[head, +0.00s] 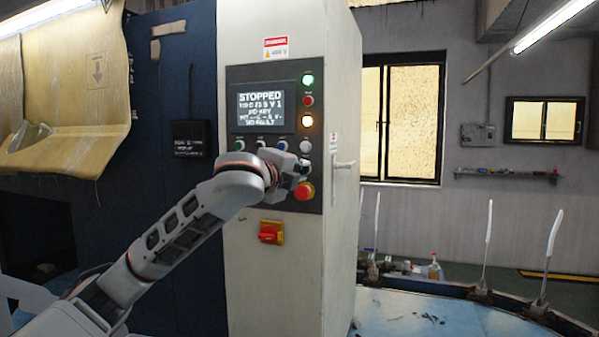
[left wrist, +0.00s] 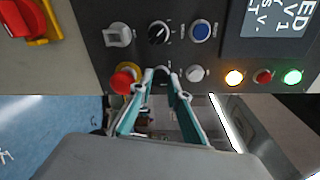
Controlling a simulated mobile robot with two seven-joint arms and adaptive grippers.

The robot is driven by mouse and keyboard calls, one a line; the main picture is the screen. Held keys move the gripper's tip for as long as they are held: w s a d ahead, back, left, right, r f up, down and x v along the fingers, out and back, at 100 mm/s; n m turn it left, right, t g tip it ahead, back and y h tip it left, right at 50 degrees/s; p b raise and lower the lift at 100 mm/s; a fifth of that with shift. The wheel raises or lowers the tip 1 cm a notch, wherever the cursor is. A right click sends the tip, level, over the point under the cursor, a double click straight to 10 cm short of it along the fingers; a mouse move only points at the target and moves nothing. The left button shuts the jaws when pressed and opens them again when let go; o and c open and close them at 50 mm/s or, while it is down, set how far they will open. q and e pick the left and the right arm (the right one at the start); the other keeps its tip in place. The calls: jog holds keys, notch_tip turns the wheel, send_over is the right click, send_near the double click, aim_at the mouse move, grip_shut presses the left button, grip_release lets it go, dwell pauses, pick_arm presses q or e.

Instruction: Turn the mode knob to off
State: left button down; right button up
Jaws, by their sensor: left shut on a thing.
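The control panel (head: 271,85) is on the front of a pale cabinet, and its screen reads STOPPED. My left gripper (head: 301,168) is at the panel's lower right, just above the red mushroom button (head: 304,191). In the left wrist view its teal-sided fingers (left wrist: 163,75) are closed around a small knob (left wrist: 162,72), which I take as the mode knob. This knob sits between the red mushroom button (left wrist: 123,80) and a white button (left wrist: 195,73). The fingertips hide most of it, so its pointing direction cannot be told. My right gripper is not in view.
A black rotary knob (left wrist: 158,32), a grey knob (left wrist: 117,35) and a blue button (left wrist: 200,30) sit close to the fingers. A red-and-yellow switch (head: 271,232) is lower on the cabinet. A handle (head: 343,164) sticks out at its right side.

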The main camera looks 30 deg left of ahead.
pick_arm(q)
jog(key=shift+r, duration=0.15)
jog(key=c, duration=2.2)
grip_release()
jog(key=s, duration=0.4)
jog(key=s+d, duration=0.1)
jog(key=s, duration=0.3)
jog(key=s+d, duration=0.1)
jog(key=s, duration=0.2)
jog(key=shift+s+r, duration=0.3)
jog(key=shift+s, duration=0.1)
